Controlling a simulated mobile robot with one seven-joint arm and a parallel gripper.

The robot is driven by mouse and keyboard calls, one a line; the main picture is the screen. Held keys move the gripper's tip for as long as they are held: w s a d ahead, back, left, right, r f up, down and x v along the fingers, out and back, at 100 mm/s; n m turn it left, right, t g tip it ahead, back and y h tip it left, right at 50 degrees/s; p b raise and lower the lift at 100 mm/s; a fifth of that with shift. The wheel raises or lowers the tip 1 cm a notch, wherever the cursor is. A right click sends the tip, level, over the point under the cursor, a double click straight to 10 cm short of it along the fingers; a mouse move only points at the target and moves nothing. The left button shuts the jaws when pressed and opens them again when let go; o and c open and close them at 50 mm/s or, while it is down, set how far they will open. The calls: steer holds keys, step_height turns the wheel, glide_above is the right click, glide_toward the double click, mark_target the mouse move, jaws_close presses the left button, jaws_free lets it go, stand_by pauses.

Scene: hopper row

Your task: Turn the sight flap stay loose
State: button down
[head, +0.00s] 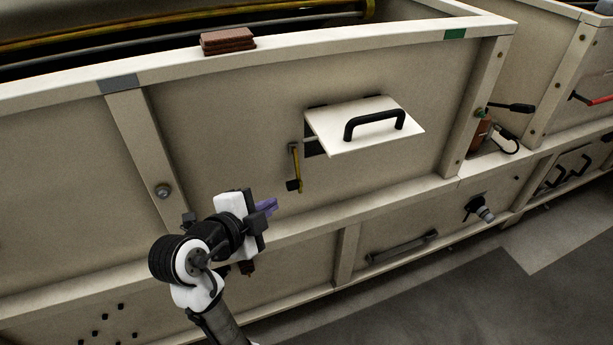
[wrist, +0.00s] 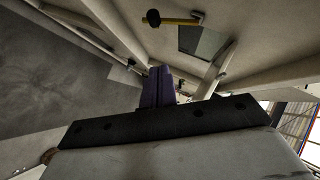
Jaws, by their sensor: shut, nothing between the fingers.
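The sight flap (head: 342,140) is a pale panel with a black bar handle (head: 375,122). It stands out from the hopper wall, with part of a dark opening showing at its left. The stay (head: 295,163) is a thin yellow bar just left of the opening, near upright, with a black block at its lower end. I cannot tell whether it touches the flap. The wrist view shows the stay (wrist: 178,21) beside the dark opening (wrist: 203,42). My gripper (head: 268,206) is shut and empty, its purple fingers below and left of the stay, apart from it. The fingers also show in the wrist view (wrist: 157,88).
A ledge (head: 400,190) runs along the wall below the flap. Brown blocks (head: 228,40) lie on the top rim. A brown bottle (head: 481,131) stands at the right post. A valve-like fitting (head: 479,208) sticks out lower right. The wall around the stay looks clear.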

mark_target(288, 187)
steer(key=p+x, duration=0.1)
steer(key=x, duration=0.3)
steer(key=a+p+x, duration=0.1)
steer(key=x, duration=0.3)
steer(key=a+f+p+x, duration=0.1)
steer(key=x, duration=0.3)
steer(key=shift+w+f, duration=0.15)
steer(key=shift+w, duration=0.4)
steer(key=b, duration=0.2)
steer(key=f+b, duration=0.1)
steer(key=b, duration=0.1)
steer(key=shift+w+f+t, duration=0.25)
steer(key=shift+t, duration=0.15)
steer(key=b, duration=0.3)
steer(key=w+m+t+b, duration=0.1)
steer(key=b, duration=0.2)
steer(key=shift+a+f, duration=0.2)
steer(key=shift+f, duration=0.2)
steer(key=shift+w+a+r+m+t+b, duration=0.15)
steer(key=shift+m+t+b, duration=0.25)
steer(key=shift+b, duration=0.75)
steer(key=shift+r, duration=0.1)
